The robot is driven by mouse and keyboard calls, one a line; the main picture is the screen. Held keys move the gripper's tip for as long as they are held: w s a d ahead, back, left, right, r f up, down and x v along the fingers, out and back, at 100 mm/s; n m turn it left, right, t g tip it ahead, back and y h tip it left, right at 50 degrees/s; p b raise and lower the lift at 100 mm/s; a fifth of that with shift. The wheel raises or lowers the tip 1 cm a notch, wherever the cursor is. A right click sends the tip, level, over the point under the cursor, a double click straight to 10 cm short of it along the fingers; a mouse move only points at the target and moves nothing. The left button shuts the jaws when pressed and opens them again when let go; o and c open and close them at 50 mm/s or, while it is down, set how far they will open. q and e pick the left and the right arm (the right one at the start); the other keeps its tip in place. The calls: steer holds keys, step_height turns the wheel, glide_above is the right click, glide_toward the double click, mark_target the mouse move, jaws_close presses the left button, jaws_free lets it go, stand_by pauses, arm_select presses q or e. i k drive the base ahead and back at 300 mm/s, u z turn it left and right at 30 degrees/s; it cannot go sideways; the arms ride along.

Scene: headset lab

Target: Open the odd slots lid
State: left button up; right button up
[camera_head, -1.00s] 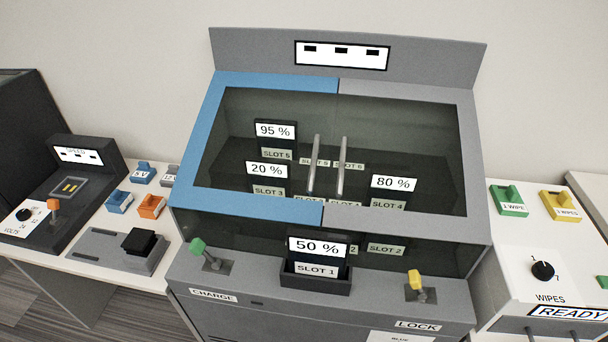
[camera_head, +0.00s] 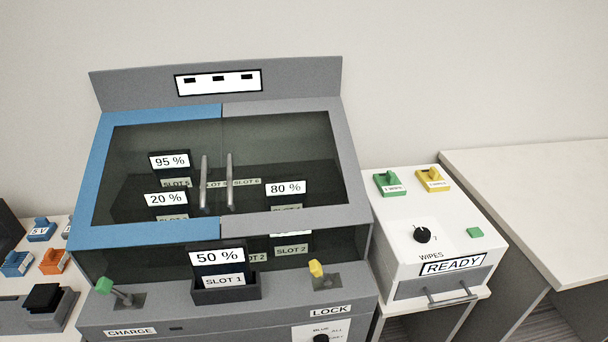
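The charging cabinet has two glass lids side by side, both closed. The left lid has a blue frame (camera_head: 88,190) and covers the slot 3 and slot 5 labels, so it appears to be the odd slots lid. The right lid has a grey frame (camera_head: 352,180). Two upright bar handles, the left one (camera_head: 204,183) and the right one (camera_head: 229,182), stand near the middle seam. A green lever (camera_head: 105,286) sits by the CHARGE label and a yellow lever (camera_head: 316,269) by the LOCK label. Neither of my grippers is in view.
A slot 1 holder (camera_head: 226,293) with a 50 % card projects at the cabinet front. A white wipes box (camera_head: 400,222) with a READY sign stands at right. A bare white table (camera_head: 540,190) lies farther right. Blue and orange connectors stand at left.

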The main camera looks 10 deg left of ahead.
mark_target(82, 236)
steer(key=z, duration=1.15)
steer(key=k, duration=1.3)
steer(key=u, duration=1.9)
steer(key=i, duration=0.25)
steer(key=z, duration=0.05)
